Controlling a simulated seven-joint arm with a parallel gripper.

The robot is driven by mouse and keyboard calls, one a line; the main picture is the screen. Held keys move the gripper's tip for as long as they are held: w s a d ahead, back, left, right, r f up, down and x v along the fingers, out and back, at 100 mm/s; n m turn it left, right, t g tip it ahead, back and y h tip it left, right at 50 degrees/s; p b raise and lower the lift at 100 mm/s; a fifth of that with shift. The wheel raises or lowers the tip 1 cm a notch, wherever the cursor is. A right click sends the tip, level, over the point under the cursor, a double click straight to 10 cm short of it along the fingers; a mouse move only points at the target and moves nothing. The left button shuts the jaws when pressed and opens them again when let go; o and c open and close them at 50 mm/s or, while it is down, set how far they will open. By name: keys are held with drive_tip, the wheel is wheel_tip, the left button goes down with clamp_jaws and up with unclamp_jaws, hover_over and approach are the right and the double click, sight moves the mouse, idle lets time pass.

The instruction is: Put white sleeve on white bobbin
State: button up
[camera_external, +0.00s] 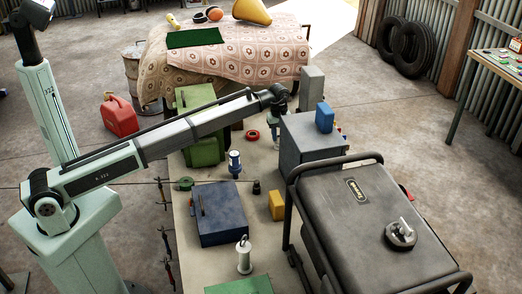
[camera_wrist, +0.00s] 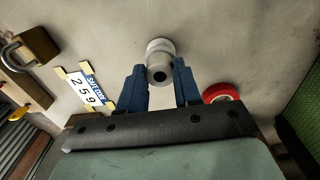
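The white bobbin (camera_external: 244,257) stands upright near the front of the workbench in the external view, a white cylinder with a narrow top. My gripper (camera_external: 274,128) points down at the far part of the bench, beside the grey box, its tips small and partly hidden. In the wrist view, a round white piece with a dark central hole (camera_wrist: 160,50), which looks like the white sleeve, sits between the blue fingers of my gripper (camera_wrist: 160,76). The fingers flank it closely; whether they touch it is unclear.
A red tape ring (camera_external: 252,135) lies beside my gripper and also shows in the wrist view (camera_wrist: 221,91). A grey box (camera_external: 305,147), blue box (camera_external: 222,217), yellow block (camera_external: 277,206) and blue-white canister (camera_external: 235,163) crowd the bench. A padlock (camera_wrist: 35,46) lies left.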

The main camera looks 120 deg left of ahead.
sight(278, 137)
drive_tip(key=o, duration=0.4)
drive_tip(key=shift+o, duration=0.2)
drive_tip(key=shift+r, duration=0.1)
wheel_tip(278, 137, up, 12)
drive_tip(key=shift+d, duration=0.25)
idle(0.4)
